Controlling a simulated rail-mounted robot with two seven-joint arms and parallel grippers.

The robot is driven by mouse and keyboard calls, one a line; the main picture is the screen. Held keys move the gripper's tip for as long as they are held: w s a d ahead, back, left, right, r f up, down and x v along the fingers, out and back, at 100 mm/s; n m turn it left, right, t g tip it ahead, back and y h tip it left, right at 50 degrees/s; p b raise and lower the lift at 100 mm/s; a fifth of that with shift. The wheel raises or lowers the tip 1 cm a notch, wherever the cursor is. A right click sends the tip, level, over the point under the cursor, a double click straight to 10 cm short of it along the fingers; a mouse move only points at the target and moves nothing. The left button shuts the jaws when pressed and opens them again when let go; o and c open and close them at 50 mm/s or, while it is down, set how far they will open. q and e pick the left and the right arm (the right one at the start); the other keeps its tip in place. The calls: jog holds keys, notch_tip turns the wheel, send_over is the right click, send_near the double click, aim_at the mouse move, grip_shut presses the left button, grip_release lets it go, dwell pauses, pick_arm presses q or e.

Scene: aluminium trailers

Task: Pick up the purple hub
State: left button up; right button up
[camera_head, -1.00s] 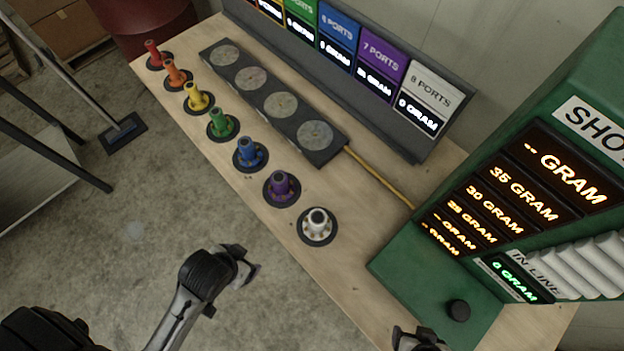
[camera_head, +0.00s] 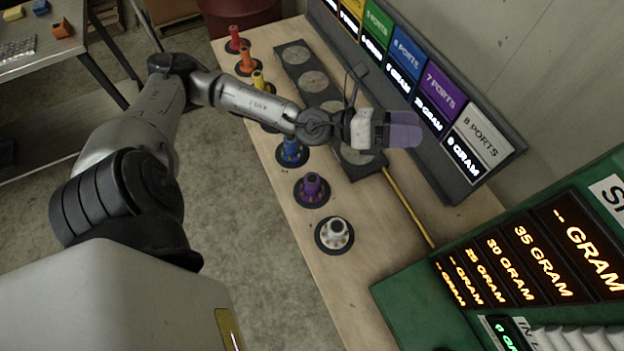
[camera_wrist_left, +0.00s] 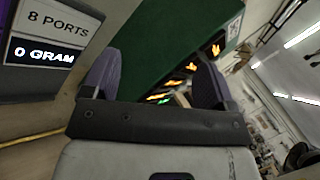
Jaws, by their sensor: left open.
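The purple hub (camera_head: 312,187) stands upright on a dark round base on the wooden table, between the blue hub (camera_head: 291,150) and the white hub (camera_head: 336,232). My left gripper (camera_head: 408,130) is open and empty. It is above the table, up and to the right of the purple hub, in front of the sign panel and apart from the hub. In the left wrist view its two purple-grey fingers (camera_wrist_left: 155,78) stand wide apart with nothing between them, and the hub is not seen. My right gripper is not clearly in view.
Red (camera_head: 235,40), orange (camera_head: 246,62) and yellow (camera_head: 258,80) hubs stand farther back in the row. My left forearm hides the green one. A dark tray (camera_head: 300,72) with round pads lies behind the row. The green display housing (camera_head: 410,295) stands at the right, with a yellow rod (camera_head: 408,207) leading to it.

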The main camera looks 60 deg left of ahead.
pick_arm(q)
jog(key=s+d+f+m+g+h, duration=0.1)
jog(key=s+d+f+m+g, duration=0.15)
jog(key=f+m+g, duration=0.55)
jog(key=m+g+y, duration=0.9)
jog(key=m+y, duration=0.3)
jog(key=m, duration=0.3)
send_over(312, 181)
notch_tip(312, 181, down, 14)
jog(key=shift+y, duration=0.4)
jog(key=f, duration=0.6)
jog(key=shift+w+a+f, duration=0.1)
jog(key=shift+w+f, duration=0.1)
jog(key=shift+f, duration=0.2)
jog(key=shift+a+f, duration=0.15)
jog(key=shift+f, duration=1.5)
jog(key=shift+a+f, duration=0.1)
jog(key=shift+f, duration=1.55)
jog(key=shift+c, duration=0.5)
grip_shut()
jog(key=shift+r, duration=0.1)
